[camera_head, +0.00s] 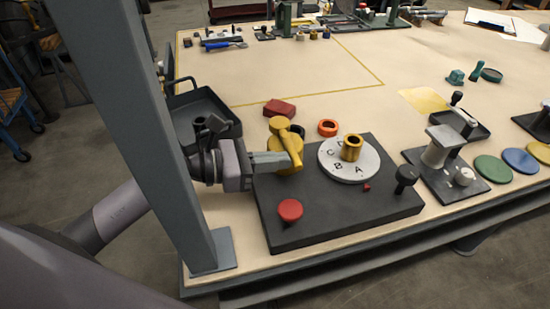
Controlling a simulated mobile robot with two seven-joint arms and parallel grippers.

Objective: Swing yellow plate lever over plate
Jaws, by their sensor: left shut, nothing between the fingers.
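A yellow lever (286,145) with a rounded knob stands at the back left of a dark base block (335,215). My left gripper (289,160) comes in from the left and is shut, with its fingertips right at the lever's side. Whether they touch it I cannot tell. To the right, a white round plate (341,168) lettered A, B and C lies on the block, with a brass-coloured hollow cylinder (352,147) standing on it. The lever is beside the plate, not over it. My right gripper is not in view.
On the block are a red knob (290,210) and a black knob (405,178). An orange ring (328,127) and a red block (279,108) lie behind it. A dark tray (203,113) is at left, a grey press-like fixture (440,147) at right.

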